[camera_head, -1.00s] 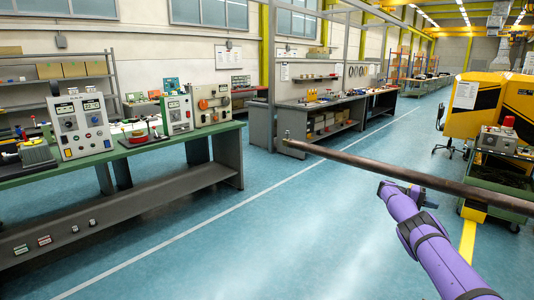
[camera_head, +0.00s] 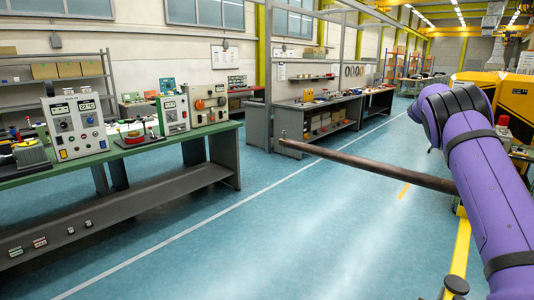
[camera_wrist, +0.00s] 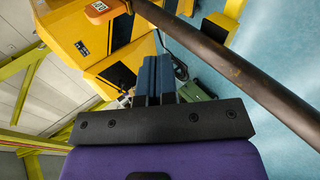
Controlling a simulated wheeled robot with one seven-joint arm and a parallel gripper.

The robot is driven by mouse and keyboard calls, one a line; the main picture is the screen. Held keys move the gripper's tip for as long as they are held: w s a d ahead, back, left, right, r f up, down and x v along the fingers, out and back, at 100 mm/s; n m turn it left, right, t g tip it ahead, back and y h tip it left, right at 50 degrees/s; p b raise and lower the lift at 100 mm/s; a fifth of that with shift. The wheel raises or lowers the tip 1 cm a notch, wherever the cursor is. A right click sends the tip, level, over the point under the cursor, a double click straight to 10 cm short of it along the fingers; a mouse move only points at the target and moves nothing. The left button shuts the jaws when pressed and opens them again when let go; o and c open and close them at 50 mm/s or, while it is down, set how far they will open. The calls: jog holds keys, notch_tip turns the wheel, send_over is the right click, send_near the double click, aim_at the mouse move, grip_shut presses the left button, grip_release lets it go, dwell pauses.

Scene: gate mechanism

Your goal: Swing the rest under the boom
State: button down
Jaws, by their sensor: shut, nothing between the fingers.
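The boom is a long brown bar (camera_head: 365,168) crossing the head view, its free end at left and its right part hidden behind my arm. In the wrist view the boom (camera_wrist: 235,68) runs diagonally past the fingers on their right, apart from them in the picture. A yellow bar with a round, dark-banded end (camera_head: 460,255) stands at the lower right of the head view; I cannot tell whether it is the rest. My gripper (camera_wrist: 160,62) is shut and empty, its fingers side by side; the head view does not show it.
A yellow machine (camera_wrist: 85,42) lies beyond the fingers, with an orange labelled block (camera_wrist: 105,10) near the boom. A green bench (camera_head: 110,160) with instruments stands at left. The blue floor between bench and boom is clear.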

jog(key=s+a+r+n+t+y, duration=0.2)
jog(key=s+a+r+t+y, duration=0.1)
jog(key=s+a+r, duration=0.65)
jog(key=s+a+r+n+t+y, duration=0.1)
jog(key=s+a+r+t+y, duration=0.4)
jog(key=s+a, duration=0.75)
jog(key=s+a+f+n+t, duration=0.1)
jog(key=s+a, duration=0.3)
jog(key=s, duration=0.5)
jog(key=s+a+f+n+t, duration=0.1)
jog(key=s+a+f, duration=0.2)
jog(key=s, duration=0.6)
jog(key=s+a+f+n+t, duration=0.1)
jog(key=s+a+f, duration=0.1)
jog(key=s+a, duration=0.5)
jog(key=shift+s+y, duration=0.3)
jog(key=shift+s, duration=0.6)
jog(key=shift+d+f, duration=0.1)
jog(key=shift+d, duration=0.05)
